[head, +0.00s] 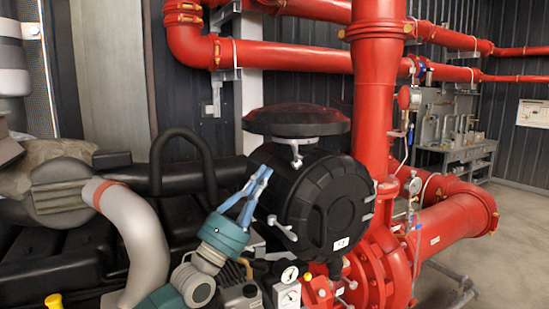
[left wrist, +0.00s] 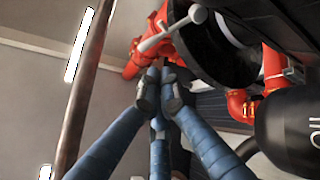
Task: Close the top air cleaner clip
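The black round air cleaner (head: 325,205) stands in the middle of the head view. Its metal top clip (head: 296,157) is at the upper rim, below a black disc-shaped cap, and appears to stick out. Another metal clip (head: 282,229) sticks out at the lower left of the rim. My left gripper (head: 266,172), with blue fingers, is at the air cleaner's upper left, left of the top clip. In the left wrist view its dark fingertips (left wrist: 161,88) are drawn together with nothing visible between them. A silver clip lever (left wrist: 170,29) shows just beyond them; contact is unclear. My right gripper is out of view.
The black cap (head: 298,121) overhangs the top clip. Large red pipes (head: 378,100) stand right behind the air cleaner. A black hose loop (head: 185,150) and grey elbow pipe (head: 140,240) are at left. Gauges (head: 289,274) sit below. Open floor is at far right.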

